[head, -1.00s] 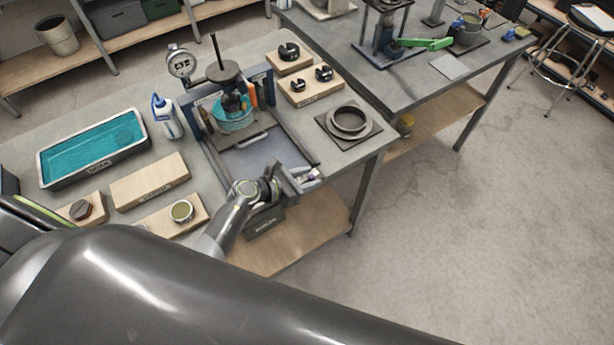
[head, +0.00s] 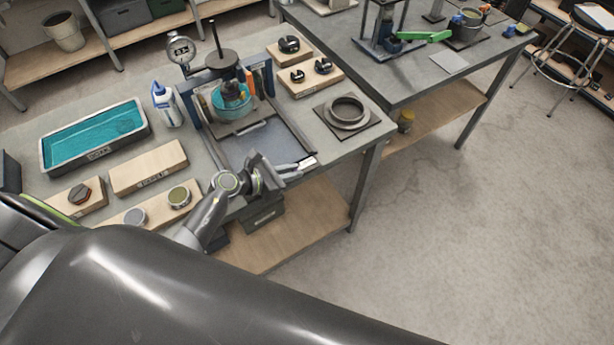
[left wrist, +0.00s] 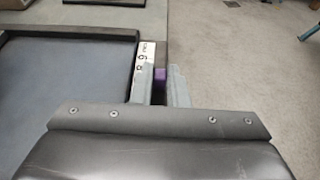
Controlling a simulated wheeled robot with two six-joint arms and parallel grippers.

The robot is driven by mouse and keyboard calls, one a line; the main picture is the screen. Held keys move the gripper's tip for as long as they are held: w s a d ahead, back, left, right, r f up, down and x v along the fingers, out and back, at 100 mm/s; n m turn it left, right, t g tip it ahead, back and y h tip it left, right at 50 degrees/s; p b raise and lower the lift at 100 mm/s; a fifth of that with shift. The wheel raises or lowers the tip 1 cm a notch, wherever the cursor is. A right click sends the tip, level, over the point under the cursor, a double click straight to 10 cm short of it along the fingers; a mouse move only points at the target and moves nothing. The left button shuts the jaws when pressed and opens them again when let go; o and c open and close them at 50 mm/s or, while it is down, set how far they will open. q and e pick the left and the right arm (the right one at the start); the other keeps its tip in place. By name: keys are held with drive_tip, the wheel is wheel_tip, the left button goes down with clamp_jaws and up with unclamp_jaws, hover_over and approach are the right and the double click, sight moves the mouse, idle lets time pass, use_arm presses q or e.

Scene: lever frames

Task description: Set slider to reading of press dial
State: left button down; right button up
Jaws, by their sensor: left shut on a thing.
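The press (head: 232,90) stands on the near bench with a teal bowl (head: 232,101) in it. Its round dial (head: 180,49) is at the back left, its reading too small to tell. A small purple slider (left wrist: 159,76) sits between my left gripper's fingers in the left wrist view, beside a white printed label (left wrist: 146,56) at the tray's edge. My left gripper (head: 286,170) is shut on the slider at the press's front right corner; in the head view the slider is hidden. The label also shows in the head view (head: 307,163). My right gripper is not in view.
A teal-filled tray (head: 95,150), a white bottle (head: 167,104) and wooden blocks (head: 148,167) stand left of the press. A ring on a dark plate (head: 348,113) lies right. Open floor is right of the bench.

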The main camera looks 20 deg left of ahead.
use_arm(q)
drive_tip(key=s+a, duration=0.2)
drive_tip(key=s, duration=0.1)
drive_tip(key=shift+s+a+f+b, duration=0.1)
drive_tip(key=shift+s+a+b, duration=0.2)
drive_tip(key=shift+s+a, duration=0.75)
drive_tip(key=shift+s, duration=0.15)
drive_tip(key=c, duration=1.4)
unclamp_jaws()
drive_tip(key=shift+c, duration=0.2)
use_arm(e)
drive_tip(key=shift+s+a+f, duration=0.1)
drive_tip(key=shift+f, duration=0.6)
